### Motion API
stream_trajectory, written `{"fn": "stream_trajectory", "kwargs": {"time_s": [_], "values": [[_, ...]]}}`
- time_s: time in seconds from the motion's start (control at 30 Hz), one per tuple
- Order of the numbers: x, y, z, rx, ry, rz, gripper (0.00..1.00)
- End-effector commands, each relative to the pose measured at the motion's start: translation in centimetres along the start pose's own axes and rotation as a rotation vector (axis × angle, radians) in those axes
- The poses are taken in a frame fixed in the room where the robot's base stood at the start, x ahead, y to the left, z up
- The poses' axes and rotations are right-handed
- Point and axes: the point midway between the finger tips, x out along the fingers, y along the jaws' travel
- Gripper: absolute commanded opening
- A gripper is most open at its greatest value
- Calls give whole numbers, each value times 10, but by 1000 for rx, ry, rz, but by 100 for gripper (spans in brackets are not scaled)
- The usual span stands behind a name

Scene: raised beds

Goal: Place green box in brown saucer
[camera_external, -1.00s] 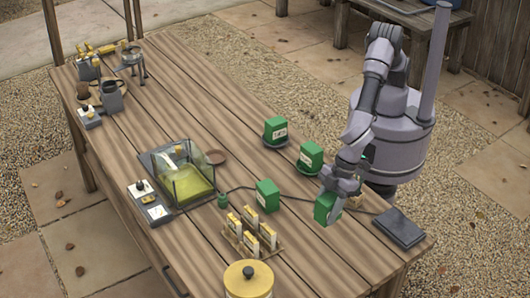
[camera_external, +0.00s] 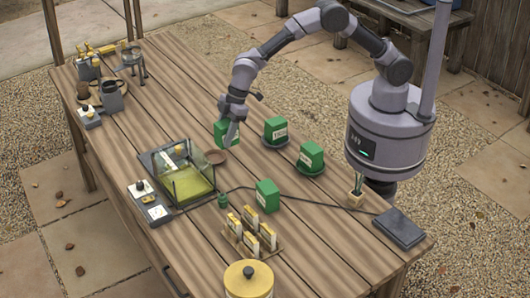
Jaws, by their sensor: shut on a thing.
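My gripper (camera_external: 233,126) is shut on a green box (camera_external: 221,134) and holds it near the middle of the table. The small round brown saucer (camera_external: 216,157) lies on the table beside the glass tank and looks empty. The held box shows just beyond the saucer and slightly to its right in the picture, apart from it. The box looks roughly upright; the gripper fingers hide part of it. Its exact height above the table is hard to tell.
Two other green boxes (camera_external: 275,127) (camera_external: 311,155) stand on dark saucers to the right. Another green box (camera_external: 267,194) stands nearer the front. A glass tank (camera_external: 182,178) is left of the brown saucer. A rack of packets (camera_external: 252,233) and a yellow canister (camera_external: 248,279) stand in front.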

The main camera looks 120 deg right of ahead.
Motion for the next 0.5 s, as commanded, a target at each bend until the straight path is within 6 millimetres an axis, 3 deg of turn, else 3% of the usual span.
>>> {"fn": "stream_trajectory", "kwargs": {"time_s": [0.03,0.1,0.2,0.33,0.5], "values": [[-4,24,4,9,0,2,1],[-8,50,8,4,0,1,1],[-13,73,13,1,0,1,1],[-1,81,21,-3,-3,-1,1],[36,80,37,-3,-3,0,1]]}}
